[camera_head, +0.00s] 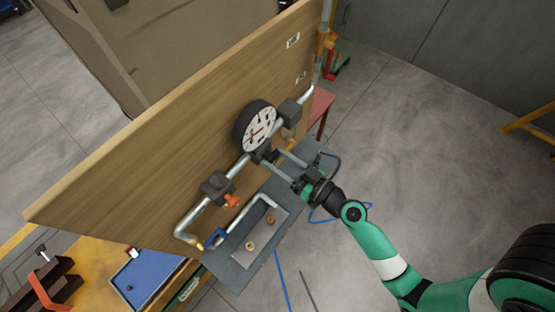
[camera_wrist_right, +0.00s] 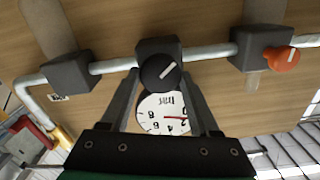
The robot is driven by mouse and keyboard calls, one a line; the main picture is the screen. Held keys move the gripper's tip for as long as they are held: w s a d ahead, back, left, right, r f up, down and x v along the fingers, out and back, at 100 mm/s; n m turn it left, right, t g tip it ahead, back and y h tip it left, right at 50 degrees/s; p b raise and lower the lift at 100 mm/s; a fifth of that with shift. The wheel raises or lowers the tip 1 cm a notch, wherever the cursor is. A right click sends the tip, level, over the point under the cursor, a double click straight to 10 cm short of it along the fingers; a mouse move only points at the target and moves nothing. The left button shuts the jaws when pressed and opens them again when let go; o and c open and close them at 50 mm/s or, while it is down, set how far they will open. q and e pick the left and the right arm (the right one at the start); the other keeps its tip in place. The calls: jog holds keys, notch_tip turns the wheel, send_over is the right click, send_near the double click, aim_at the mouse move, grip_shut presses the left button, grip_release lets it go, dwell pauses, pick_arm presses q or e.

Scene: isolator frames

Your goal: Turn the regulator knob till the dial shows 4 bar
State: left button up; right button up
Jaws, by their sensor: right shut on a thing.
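The regulator knob (camera_wrist_right: 160,72) is black and round with a white pointer line, on a dark block on the pipe. In the head view the knob (camera_head: 262,155) is small and sits just below the dial. My right gripper (camera_head: 276,160) reaches it from the lower right. In the right wrist view its two fingers (camera_wrist_right: 160,76) are on either side of the knob, shut on it. The dial (camera_head: 257,127) has a white face, black rim and red needle. In the right wrist view the dial (camera_wrist_right: 163,114) is upside down and partly hidden; its exact reading is unclear. My left gripper is not in view.
The pipe runs along a wooden panel (camera_head: 165,120), with a dark valve block and orange handle (camera_head: 231,200) at left. A grey shelf (camera_head: 240,275) below carries a light plate with brass pieces. A blue tray (camera_head: 150,272) is at lower left. Open floor lies right.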

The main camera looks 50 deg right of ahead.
jog(key=m, duration=0.4)
jog(key=shift+d+m, duration=0.1)
jog(key=shift+m, duration=0.2)
jog(key=m, duration=0.4)
jog(key=shift+d+f+m, duration=0.1)
jog(key=shift+m, duration=0.2)
jog(key=m, duration=0.4)
jog(key=shift+m, duration=0.3)
jog(key=m, duration=0.2)
jog(key=m+p, duration=0.1)
jog(key=m, duration=0.1)
jog(key=shift+f+m, duration=0.2)
jog(key=shift+m, duration=0.2)
jog(key=o, duration=1.3)
jog(key=shift+s, duration=0.1)
